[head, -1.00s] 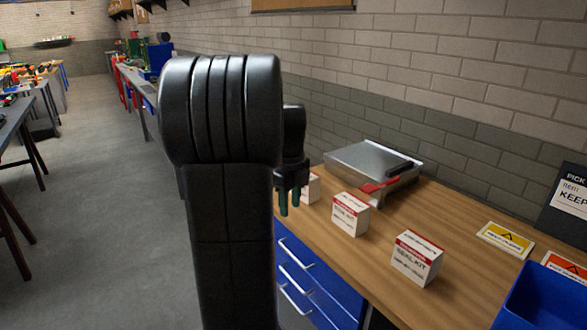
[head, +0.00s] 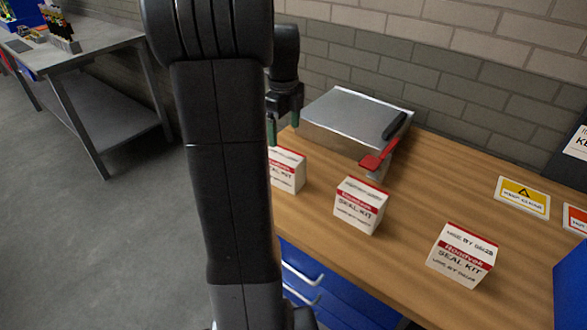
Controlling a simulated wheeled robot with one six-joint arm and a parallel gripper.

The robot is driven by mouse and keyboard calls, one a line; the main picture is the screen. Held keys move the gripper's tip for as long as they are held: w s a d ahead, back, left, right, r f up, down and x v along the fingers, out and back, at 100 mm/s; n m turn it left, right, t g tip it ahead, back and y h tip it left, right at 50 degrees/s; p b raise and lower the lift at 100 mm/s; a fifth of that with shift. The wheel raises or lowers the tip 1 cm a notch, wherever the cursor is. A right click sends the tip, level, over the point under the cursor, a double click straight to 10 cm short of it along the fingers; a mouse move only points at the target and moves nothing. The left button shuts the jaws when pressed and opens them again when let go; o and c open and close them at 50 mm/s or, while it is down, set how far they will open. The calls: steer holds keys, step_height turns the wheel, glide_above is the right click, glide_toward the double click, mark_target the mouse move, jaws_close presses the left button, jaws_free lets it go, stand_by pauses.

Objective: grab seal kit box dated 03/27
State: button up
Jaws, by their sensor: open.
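Three white seal kit boxes with red bands stand in a row on the wooden bench: a left box (head: 287,171), a middle box (head: 360,206) and a right box (head: 463,254). The right box bears a "use by" line, but its date is too small to read surely. The dates on the other two cannot be read. My arm hides the left edge of the left box. My gripper (head: 272,131) is open and empty, with green fingertips, above and behind the left box; one finger is partly hidden by my arm.
A metal case (head: 347,117) with a black handle and red part lies behind the boxes. Bare wood lies between the boxes and cards.

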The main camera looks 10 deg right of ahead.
mark_target(285, 155)
step_height(285, 155, down, 7)
steer(key=shift+r, duration=0.2)
steer(key=shift+a+f, duration=0.15)
steer(key=shift+f, duration=1.2)
steer(key=shift+a+f, duration=0.1)
steer(key=shift+f, duration=1.2)
steer(key=c, duration=1.2)
